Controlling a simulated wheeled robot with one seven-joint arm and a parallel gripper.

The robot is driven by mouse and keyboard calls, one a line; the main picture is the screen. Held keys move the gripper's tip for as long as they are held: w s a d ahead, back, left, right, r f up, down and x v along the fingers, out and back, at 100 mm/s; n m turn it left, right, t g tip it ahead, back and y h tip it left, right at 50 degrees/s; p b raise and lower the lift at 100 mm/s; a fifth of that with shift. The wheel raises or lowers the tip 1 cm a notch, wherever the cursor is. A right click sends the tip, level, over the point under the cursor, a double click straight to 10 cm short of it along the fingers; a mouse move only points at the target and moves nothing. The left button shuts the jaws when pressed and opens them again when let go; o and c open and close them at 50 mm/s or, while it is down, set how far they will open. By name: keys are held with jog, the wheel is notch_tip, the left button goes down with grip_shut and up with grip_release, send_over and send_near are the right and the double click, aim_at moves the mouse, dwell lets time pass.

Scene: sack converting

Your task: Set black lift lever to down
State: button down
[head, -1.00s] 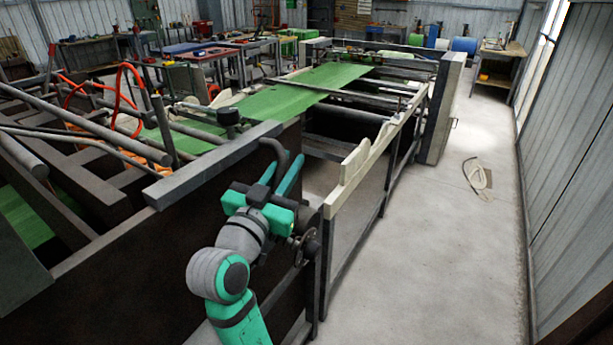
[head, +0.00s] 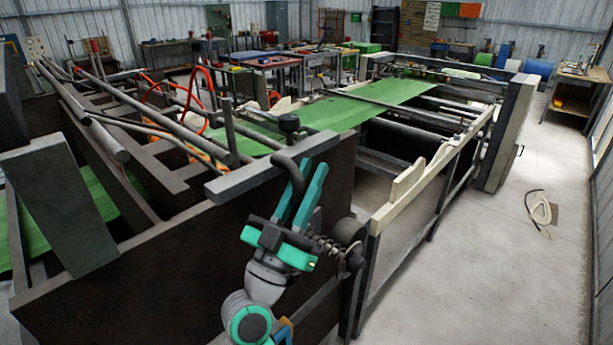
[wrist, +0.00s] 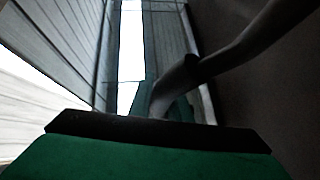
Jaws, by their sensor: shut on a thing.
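The black lift lever (head: 286,163) is a dark curved bar at the near end of the machine, by the top edge of its dark side panel. My gripper (head: 311,168) points up with its teal fingers at the lever and is shut on it. In the wrist view the lever (wrist: 240,45) runs as a dark bent bar from the upper right down to the teal fingers (wrist: 180,108). The fingers hide part of the lever, and its pivot is not clear.
The dark side panel (head: 190,265) stands close beside my arm. A grey beam (head: 262,172) lies along its top, with a black knob (head: 289,123) behind. A cream rail (head: 405,200) runs back to the right. Open concrete floor (head: 480,270) lies at right.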

jog(key=shift+s+a+f, duration=0.1)
jog(key=shift+a+f, duration=0.05)
jog(key=shift+a, duration=0.05)
jog(key=c, duration=1.6)
grip_release()
jog(key=shift+s, duration=0.1)
jog(key=shift+c, duration=0.2)
jog(key=v, duration=1)
jog(key=shift+s+a+f, duration=0.15)
jog(key=shift+s+f, duration=0.05)
jog(key=shift+s, duration=0.05)
